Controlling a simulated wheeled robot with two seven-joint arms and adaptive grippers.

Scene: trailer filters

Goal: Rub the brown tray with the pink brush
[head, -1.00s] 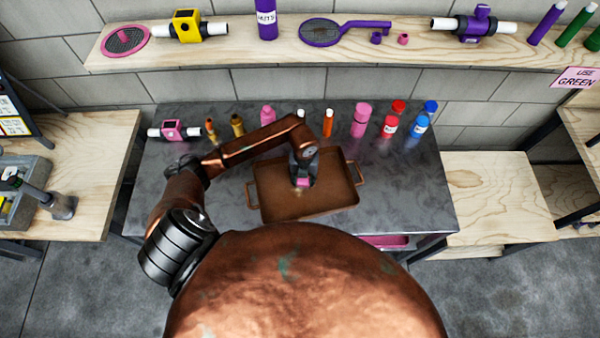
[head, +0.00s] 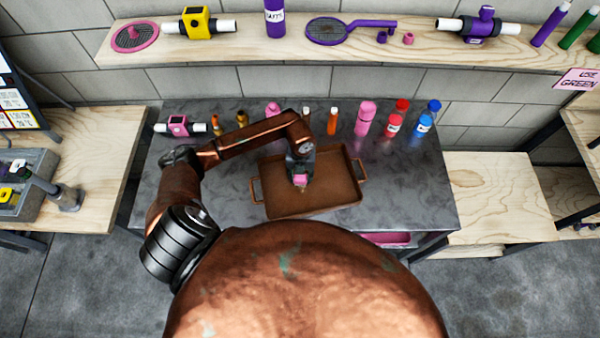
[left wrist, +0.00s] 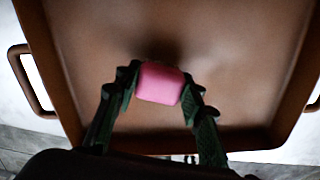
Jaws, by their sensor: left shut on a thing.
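The brown tray (head: 330,190) lies on the dark metal table, with a handle at each side. My left gripper (head: 300,178) is over the left-middle part of the tray, pointing down. It is shut on the pink brush (head: 300,181). In the left wrist view the two fingers hold the pink brush (left wrist: 160,83) between their tips, above the tray's floor (left wrist: 230,60). The brush's underside is hidden, so I cannot tell whether it touches the tray. A dark shadow lies on the tray just beyond the brush. My right gripper is not in view.
Several bottles stand along the table's back, among them a pink bottle (head: 365,118), a red one (head: 394,124) and a blue one (head: 424,123). A pink-and-white fitting (head: 179,126) lies at back left. The table's right part (head: 420,190) is clear.

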